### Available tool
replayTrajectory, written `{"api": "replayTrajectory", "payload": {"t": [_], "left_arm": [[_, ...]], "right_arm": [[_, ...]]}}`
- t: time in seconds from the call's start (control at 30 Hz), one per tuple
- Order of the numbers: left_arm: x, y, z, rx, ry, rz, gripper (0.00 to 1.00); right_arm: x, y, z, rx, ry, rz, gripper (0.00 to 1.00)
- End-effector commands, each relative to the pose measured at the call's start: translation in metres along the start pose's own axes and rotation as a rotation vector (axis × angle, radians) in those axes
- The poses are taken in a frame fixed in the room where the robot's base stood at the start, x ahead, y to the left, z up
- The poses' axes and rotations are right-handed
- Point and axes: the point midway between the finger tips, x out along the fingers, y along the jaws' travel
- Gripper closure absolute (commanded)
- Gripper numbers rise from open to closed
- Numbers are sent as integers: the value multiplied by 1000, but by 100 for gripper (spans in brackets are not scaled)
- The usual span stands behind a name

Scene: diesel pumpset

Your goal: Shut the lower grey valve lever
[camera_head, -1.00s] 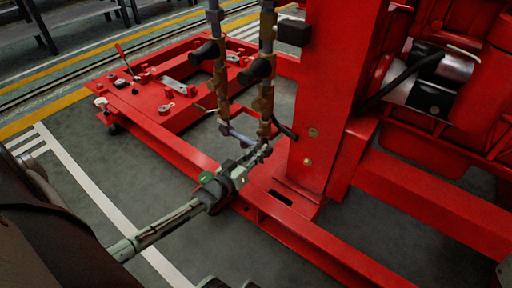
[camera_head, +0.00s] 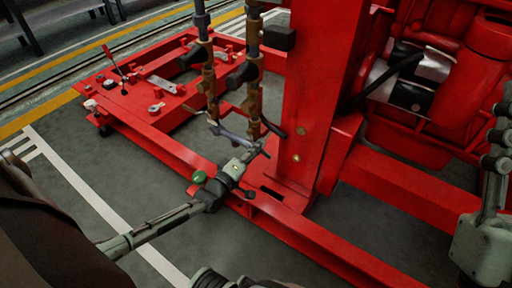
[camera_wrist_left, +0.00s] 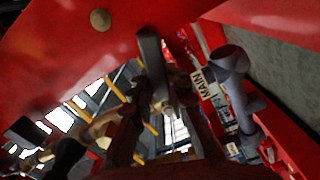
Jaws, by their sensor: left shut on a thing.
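Two upright pipes with brass valves hang in front of the red post in the head view. My left gripper (camera_head: 254,153) reaches in from lower left to the low end of these pipes. In the left wrist view its two dark fingers (camera_wrist_left: 163,105) close around a grey bar, the valve lever (camera_wrist_left: 151,62). In the head view the fingers hide most of the lever, and its exact angle cannot be told. A grey pipe (camera_wrist_left: 232,62) stands beside it, next to a "MAIN" label (camera_wrist_left: 207,83).
The red post (camera_head: 318,100) stands just right of the valves. The red base frame (camera_head: 300,232) runs below my left gripper. A black lever (camera_head: 273,127) sticks out close to the gripper. Grey floor (camera_head: 95,170) is clear at left.

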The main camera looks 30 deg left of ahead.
Motion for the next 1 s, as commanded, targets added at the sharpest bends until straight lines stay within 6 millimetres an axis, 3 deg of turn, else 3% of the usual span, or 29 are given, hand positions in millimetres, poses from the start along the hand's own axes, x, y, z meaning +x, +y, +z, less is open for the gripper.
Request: {"api": "replayTrajectory", "payload": {"t": [0.43, 1.0], "left_arm": [[-1, 13, -1, -253, -1, -1, 100], [-1, 15, -2, -298, -1, -1, 100]], "right_arm": [[1, -1, 10, 3, -64, -1, 60], [1, -1, 12, 3, -75, -1, 60]]}}
